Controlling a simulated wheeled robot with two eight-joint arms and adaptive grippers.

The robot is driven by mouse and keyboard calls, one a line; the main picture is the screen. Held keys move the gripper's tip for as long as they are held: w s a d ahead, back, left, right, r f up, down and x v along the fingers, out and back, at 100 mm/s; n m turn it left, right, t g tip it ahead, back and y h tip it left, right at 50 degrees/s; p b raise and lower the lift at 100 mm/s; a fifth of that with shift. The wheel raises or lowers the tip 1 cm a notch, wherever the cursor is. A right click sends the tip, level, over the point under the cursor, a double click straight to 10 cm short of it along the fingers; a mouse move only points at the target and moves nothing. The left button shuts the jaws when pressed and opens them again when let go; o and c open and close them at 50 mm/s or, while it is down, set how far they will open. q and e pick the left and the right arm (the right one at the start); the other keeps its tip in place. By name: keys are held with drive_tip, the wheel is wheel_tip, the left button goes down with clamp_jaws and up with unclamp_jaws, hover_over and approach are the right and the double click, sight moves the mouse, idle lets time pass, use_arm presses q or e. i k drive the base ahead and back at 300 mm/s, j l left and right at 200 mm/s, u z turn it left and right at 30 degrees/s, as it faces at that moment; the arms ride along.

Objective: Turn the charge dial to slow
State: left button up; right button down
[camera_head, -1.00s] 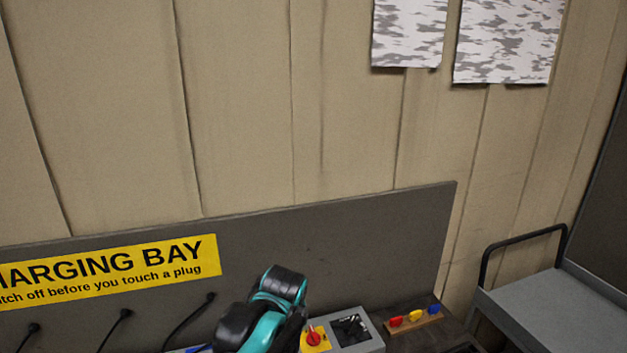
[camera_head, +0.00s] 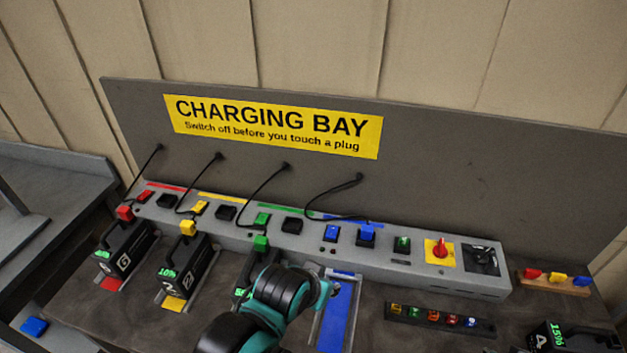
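The black square panel (camera_head: 482,260) at the right end of the long grey charging console appears to carry a dial, with pale marks around it. Its pointer and lettering are too small to read. Left of it a red rotary knob (camera_head: 440,250) sits on a yellow plate. One of my arms, black and teal, rises from the bottom edge in front of the console, left of the dial. No gripper fingers can be made out, and neither gripper shows clearly. The dial is unobstructed.
Batteries (camera_head: 122,246) stand in front of the grey console (camera_head: 400,278) at left, with cables above. A blue bay (camera_head: 338,318) is empty. A dark strip of small coloured pieces (camera_head: 438,318) and a wooden block with coloured plugs (camera_head: 553,283) lie at right. Another battery (camera_head: 572,338) is at lower right.

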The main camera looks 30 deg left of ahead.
sight(481, 257)
drive_tip(key=j+u, duration=0.25)
drive_tip(key=u, duration=0.25)
drive_tip(key=j+u, duration=0.25)
drive_tip(key=u, duration=0.25)
drive_tip(key=z, duration=0.4)
drive_tip(key=k+z, duration=0.15)
drive_tip(key=z, duration=0.2)
drive_tip(key=l+z, duration=0.1)
drive_tip(key=z, duration=0.3)
drive_tip(key=k+z, duration=0.1)
drive_tip(key=z, duration=0.25)
